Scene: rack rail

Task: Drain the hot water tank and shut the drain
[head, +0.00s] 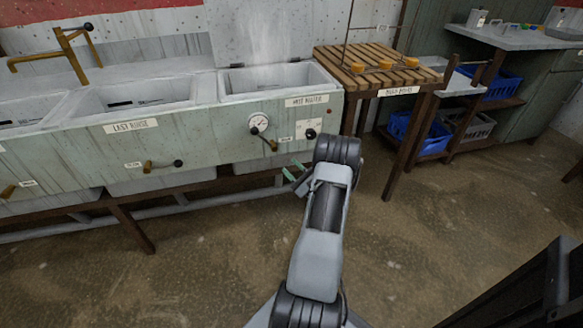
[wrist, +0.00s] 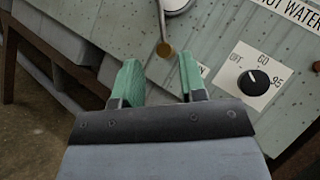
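The hot water tank (head: 270,80) is the right-hand basin of the green sink unit, with its lid raised. Its interior looks pale; I cannot tell the water level. On its front, a drain lever (head: 264,138) slants from a brass end up-left to a black knob, below a round white gauge (head: 259,121). The lever's brass end also shows in the wrist view (wrist: 165,49), just beyond my fingertips. A partly hidden label sits beside it. My gripper (wrist: 160,82) is open, with green fingers apart and nothing visible between them. In the head view my gripper (head: 298,178) is low before the tank front.
A black temperature knob (wrist: 258,77) is right of the lever. The last rinse basin (head: 135,95), with its own drain lever (head: 163,165), is to the left. A slatted wooden table (head: 365,62) stands right of the tank. Bare floor lies in front.

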